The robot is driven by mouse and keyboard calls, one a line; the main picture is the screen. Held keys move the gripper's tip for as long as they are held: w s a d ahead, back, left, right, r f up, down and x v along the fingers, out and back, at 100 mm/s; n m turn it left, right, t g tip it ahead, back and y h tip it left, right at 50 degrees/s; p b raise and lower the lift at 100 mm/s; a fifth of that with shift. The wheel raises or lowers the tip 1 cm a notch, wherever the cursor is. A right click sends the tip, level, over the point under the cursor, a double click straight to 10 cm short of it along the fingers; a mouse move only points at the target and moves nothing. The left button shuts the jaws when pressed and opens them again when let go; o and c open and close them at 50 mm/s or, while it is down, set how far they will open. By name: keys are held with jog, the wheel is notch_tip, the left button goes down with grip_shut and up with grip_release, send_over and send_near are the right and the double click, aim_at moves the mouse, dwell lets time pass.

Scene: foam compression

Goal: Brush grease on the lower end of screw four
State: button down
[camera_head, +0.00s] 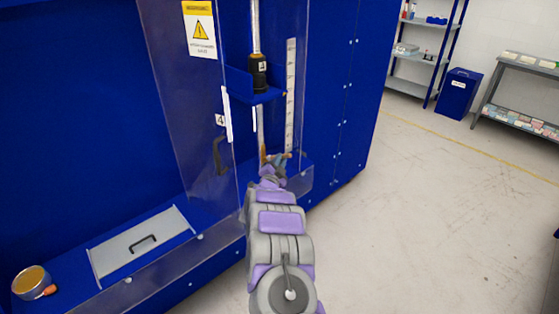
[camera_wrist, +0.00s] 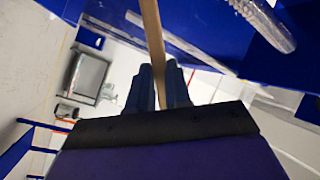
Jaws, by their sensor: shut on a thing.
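My gripper (camera_head: 276,166) is inside the blue machine bay, low down beside screw four (camera_head: 256,28). It is shut on a wooden brush handle (camera_wrist: 153,35), seen between the two fingers (camera_wrist: 160,88) in the wrist view. The brush bristles are out of the wrist view. The metal screw stands upright and passes through a black unit (camera_head: 258,74) on a blue bracket; a silver threaded length shows at the top right of the wrist view (camera_wrist: 262,22). Whether the brush touches the screw is unclear. The grease pot (camera_head: 30,281) stands on the ledge at lower left.
A clear door panel (camera_head: 180,90) with a dark handle and the label 4 is left of the bay. A white scale strip (camera_head: 290,95) is right of the screw. A grey hatch (camera_head: 140,245) lies on the ledge. The floor at right is clear.

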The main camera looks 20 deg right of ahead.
notch_tip(320, 180, up, 8)
jog(key=p, duration=0.3)
jog(key=shift+f, duration=0.25)
dwell(2.5)
jog(key=s+d, duration=0.2)
jog(key=s, duration=0.3)
jog(key=shift+s, duration=0.35)
dwell(0.4)
jog(key=shift+s+d+b, duration=0.15)
jog(key=shift+s+d, duration=0.15)
jog(key=shift+s, duration=0.4)
jog(key=shift+s+d+b, duration=0.15)
jog(key=shift+s+d, duration=0.15)
jog(key=shift+s, duration=0.4)
